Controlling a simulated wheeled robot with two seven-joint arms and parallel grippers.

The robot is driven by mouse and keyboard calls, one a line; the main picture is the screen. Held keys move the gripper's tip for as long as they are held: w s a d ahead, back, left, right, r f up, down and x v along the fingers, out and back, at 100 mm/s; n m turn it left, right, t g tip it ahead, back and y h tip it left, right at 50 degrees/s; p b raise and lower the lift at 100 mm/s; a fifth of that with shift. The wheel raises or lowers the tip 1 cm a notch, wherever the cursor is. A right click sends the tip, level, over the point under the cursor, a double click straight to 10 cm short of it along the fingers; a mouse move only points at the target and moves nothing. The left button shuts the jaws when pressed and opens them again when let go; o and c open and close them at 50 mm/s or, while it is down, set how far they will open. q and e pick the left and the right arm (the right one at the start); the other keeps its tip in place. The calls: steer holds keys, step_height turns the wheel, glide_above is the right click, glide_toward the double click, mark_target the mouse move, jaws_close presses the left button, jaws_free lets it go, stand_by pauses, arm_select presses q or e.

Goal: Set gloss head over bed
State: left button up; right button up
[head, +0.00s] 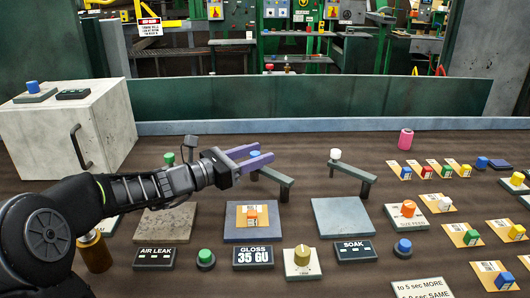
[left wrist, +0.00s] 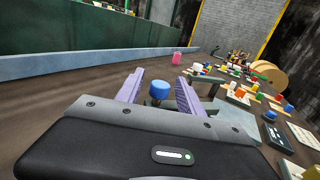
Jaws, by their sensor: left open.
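The gloss head is a grey bar (head: 272,176) with a blue knob (head: 255,155) at its far left end. It stands behind the GLOSS bed (head: 235,233), a blue-grey plate marked by the GLOSS 35 GU sign (head: 253,257). A tan card with an orange knob (head: 252,214) lies on the bed. My left gripper (head: 264,152) is open at the blue knob, its purple fingers on either side. In the left wrist view the blue knob (left wrist: 160,90) shows between the open fingers (left wrist: 160,76); contact cannot be told. My right gripper is out of view.
A similar bar with a white knob (head: 335,154) stands behind the SOAK plate (head: 343,217). A green knob (head: 169,158) is partly behind my left arm. A white cabinet (head: 70,130) stands at the left. Several cards with coloured knobs and a pink cylinder (head: 405,138) are at the right.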

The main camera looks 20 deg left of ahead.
arm_select(q)
steer(key=shift+x, duration=1.3)
jaws_close()
stand_by(0.5)
